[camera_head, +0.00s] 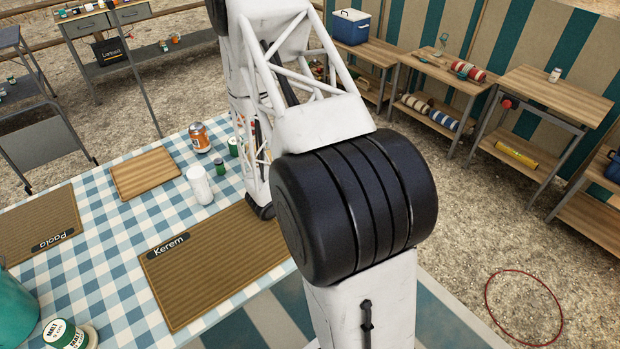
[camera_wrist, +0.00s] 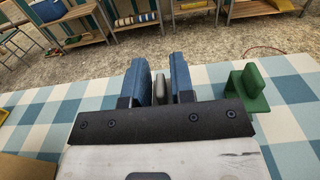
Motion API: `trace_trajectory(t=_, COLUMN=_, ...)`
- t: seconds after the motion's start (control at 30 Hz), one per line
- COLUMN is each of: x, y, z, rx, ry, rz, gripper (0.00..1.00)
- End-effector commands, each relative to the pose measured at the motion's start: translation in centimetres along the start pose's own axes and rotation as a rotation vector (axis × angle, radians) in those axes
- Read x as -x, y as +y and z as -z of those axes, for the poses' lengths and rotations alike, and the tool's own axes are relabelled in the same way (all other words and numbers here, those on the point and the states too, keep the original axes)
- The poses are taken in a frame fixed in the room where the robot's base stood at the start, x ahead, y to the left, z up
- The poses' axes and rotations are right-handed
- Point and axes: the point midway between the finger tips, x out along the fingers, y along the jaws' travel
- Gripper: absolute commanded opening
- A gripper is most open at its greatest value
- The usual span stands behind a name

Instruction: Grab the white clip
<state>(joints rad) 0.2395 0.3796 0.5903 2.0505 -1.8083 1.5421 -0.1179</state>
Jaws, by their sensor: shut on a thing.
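In the wrist view, my gripper (camera_wrist: 160,88) has its two blue fingers close together, with a narrow pale grey-white piece between them. I take this piece to be the white clip (camera_wrist: 159,90); only a small part of it shows, and the fingers hide the rest. It is over or at the blue and white checked tablecloth; I cannot tell whether it touches the cloth. A green clip-like thing (camera_wrist: 249,92) stands on the cloth to the right of the fingers, apart from them. In the head view my arm hides the clip.
In the head view, the table (camera_head: 108,240) holds the Kerem mat (camera_head: 205,265), the Paola mat (camera_head: 35,222), a wooden board (camera_head: 145,172), a white cylinder (camera_head: 199,186), an orange can (camera_head: 199,137) and a malt tin (camera_head: 62,334). Wooden benches (camera_head: 440,72) stand behind.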

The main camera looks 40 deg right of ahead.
Motion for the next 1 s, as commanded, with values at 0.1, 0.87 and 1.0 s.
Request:
trace_trajectory(t=0.1, x=0.0, y=0.0, z=-0.2, rx=0.000, ry=0.000, rz=0.000, gripper=0.01)
trace_trajectory(t=0.87, x=2.9, y=-5.2, z=-4.1, rx=0.001, ry=0.000, rz=-0.001, gripper=0.01)
trace_trajectory(t=1.0, x=4.4, y=-7.9, z=-4.4, rx=0.001, ry=0.000, rz=-0.002, gripper=0.01)
